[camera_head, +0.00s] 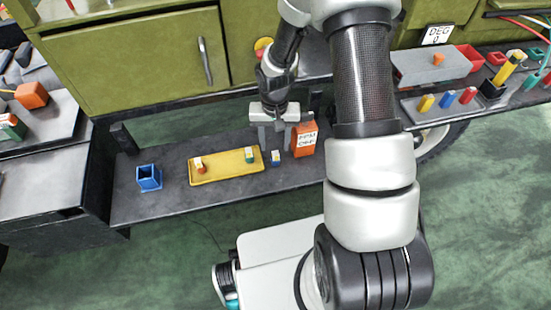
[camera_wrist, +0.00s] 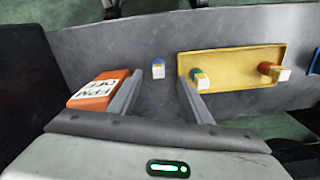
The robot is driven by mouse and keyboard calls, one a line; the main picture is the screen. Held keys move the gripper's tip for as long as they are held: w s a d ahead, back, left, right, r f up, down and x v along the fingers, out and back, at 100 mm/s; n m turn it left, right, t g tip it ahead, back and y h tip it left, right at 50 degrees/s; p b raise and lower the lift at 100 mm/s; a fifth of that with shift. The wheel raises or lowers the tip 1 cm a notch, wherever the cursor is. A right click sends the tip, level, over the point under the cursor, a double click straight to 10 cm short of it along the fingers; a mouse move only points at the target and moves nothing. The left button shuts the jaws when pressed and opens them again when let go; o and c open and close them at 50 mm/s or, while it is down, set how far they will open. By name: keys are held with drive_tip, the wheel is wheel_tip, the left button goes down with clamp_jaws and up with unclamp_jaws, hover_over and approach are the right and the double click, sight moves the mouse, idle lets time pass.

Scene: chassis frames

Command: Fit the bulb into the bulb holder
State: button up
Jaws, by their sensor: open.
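A small piece with a blue end and a white end stands on the dark grey shelf in the head view (camera_head: 276,158), and it also shows in the wrist view (camera_wrist: 158,68). A yellow tray (camera_head: 222,174) holds two similar pieces, one with a red end (camera_head: 200,166) and one with a green end (camera_head: 249,155). I cannot tell which piece is the bulb, or which thing is the bulb holder. My gripper (camera_head: 275,148) is open and empty, pointing down at the shelf. In the wrist view the blue-ended piece shows beyond the gap between my fingers (camera_wrist: 160,88).
An orange labelled box (camera_head: 305,140) stands close right of my gripper. A blue open container (camera_head: 149,178) stands left of the tray. Bare shelf (camera_head: 170,205) lies along the front. Coloured blocks (camera_head: 447,100) stand on a ledge at the right.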

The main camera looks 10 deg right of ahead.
sight(276, 153)
wheel_tip(276, 153, down, 4)
drive_tip(key=shift+s+d+f+b, duration=0.1)
drive_tip(key=shift+s+f+b, duration=0.1)
drive_tip(key=shift+b, duration=0.4)
clamp_jaws()
drive_tip(key=shift+r, duration=0.1)
